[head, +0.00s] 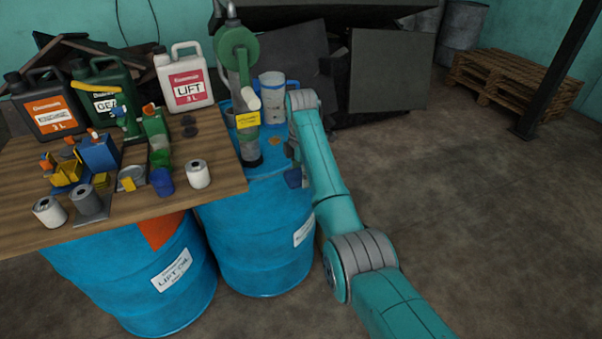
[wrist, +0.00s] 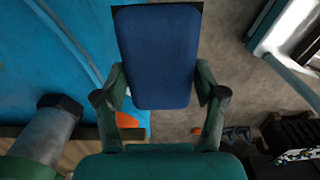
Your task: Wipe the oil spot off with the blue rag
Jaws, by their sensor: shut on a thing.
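The blue rag (wrist: 155,55) shows as a flat dark blue pad in the wrist view, upright in the picture. My gripper (wrist: 160,90) is shut on it, with one finger at each side edge. In the head view the rag (head: 293,178) is a small dark blue patch below my wrist, by the right side of the blue drum's top. The rag is apart from this spot. I cannot tell whether the rag touches the drum.
The green hand pump (head: 240,70) stands on the blue drum (head: 265,240), with the clear measuring jug (head: 271,98) beside it. The wooden table (head: 130,215) at left holds canisters, filters and small parts.

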